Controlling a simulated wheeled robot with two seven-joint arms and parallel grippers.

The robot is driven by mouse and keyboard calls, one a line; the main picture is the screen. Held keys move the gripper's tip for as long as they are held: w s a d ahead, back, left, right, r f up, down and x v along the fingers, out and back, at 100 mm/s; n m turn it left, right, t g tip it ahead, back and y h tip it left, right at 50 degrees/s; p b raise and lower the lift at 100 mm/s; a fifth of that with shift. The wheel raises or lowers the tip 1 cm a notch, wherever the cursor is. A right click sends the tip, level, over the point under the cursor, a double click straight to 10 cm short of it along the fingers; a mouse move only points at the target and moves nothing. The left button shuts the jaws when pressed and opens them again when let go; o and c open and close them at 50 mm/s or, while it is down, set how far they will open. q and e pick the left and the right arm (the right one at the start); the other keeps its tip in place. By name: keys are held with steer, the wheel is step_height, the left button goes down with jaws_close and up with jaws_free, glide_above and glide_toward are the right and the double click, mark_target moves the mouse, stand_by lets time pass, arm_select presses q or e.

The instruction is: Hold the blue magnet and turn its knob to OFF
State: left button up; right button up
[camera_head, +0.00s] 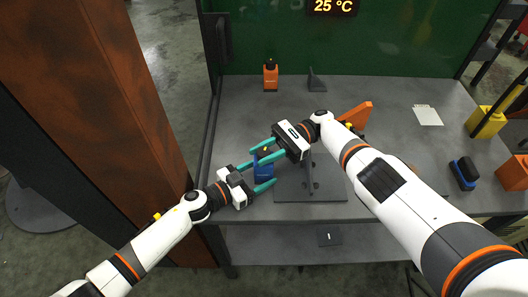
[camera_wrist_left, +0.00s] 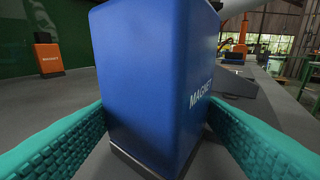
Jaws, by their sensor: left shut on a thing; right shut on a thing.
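The blue magnet (camera_head: 263,169) stands on the grey table near its front left edge, with a yellow knob part (camera_head: 265,149) at its top. In the left wrist view the magnet (camera_wrist_left: 150,80) fills the middle, its white lettering on the right face. My left gripper (camera_head: 262,175) is shut on the magnet's body, one teal finger along each side. My right gripper (camera_head: 262,151) is shut on the knob at the top of the magnet, coming from the right. The knob's marking is too small to read, and the fingers partly hide it.
An orange magnet (camera_head: 270,77) stands at the back left; it also shows in the left wrist view (camera_wrist_left: 47,55). A dark metal stand (camera_head: 310,180) is just right of the blue magnet. An orange part (camera_head: 356,114) lies behind my right arm.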

mark_target(264, 151)
steer(key=o, duration=1)
steer(key=shift+r, duration=0.1)
steer(key=shift+r, duration=4.9)
